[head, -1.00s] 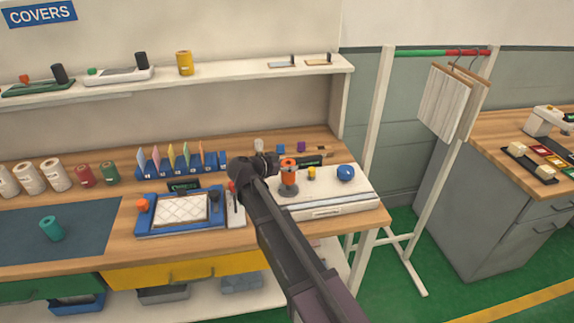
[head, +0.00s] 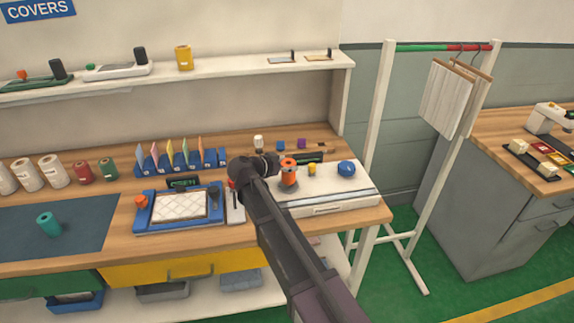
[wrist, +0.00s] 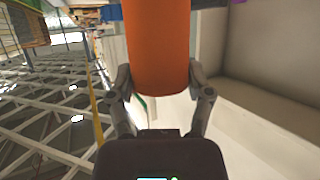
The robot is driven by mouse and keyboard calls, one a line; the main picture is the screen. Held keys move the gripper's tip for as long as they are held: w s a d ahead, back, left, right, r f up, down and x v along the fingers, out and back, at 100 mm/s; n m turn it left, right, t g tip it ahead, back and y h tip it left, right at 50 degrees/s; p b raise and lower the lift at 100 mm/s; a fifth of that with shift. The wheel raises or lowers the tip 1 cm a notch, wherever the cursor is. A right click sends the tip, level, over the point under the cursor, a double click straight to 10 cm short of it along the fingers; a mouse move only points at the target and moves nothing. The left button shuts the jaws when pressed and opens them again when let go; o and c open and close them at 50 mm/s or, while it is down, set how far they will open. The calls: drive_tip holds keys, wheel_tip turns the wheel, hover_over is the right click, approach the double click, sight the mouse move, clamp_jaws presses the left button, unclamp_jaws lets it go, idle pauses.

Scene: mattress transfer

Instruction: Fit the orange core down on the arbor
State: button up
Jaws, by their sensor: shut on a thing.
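The orange core (head: 288,178) stands about upright over a grey round base, the foot of the arbor (head: 288,188), on the white machine. I cannot tell whether the core is fully down; the arbor's post is hidden. My gripper (head: 285,169) reaches in from the left and is shut on the core. In the wrist view the core (wrist: 158,50) fills the top middle, between the two grey fingers (wrist: 160,85).
The white machine (head: 335,200) also carries a blue ball (head: 346,168) and a small yellow piece (head: 312,170). A blue tray (head: 150,225) with a quilted pad lies to the left. A white spool (head: 258,144) stands behind my gripper. A shelf (head: 210,68) runs above.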

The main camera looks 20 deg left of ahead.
drive_tip(key=shift+f+b, duration=1)
drive_tip(key=shift+f, duration=0.1)
drive_tip(key=o, duration=1.1)
drive_tip(key=shift+o, duration=0.2)
drive_tip(key=shift+r, duration=0.15)
wheel_tip(320, 180, up, 11)
drive_tip(key=p, duration=1.1)
drive_tip(key=shift+r, duration=0.1)
idle(0.3)
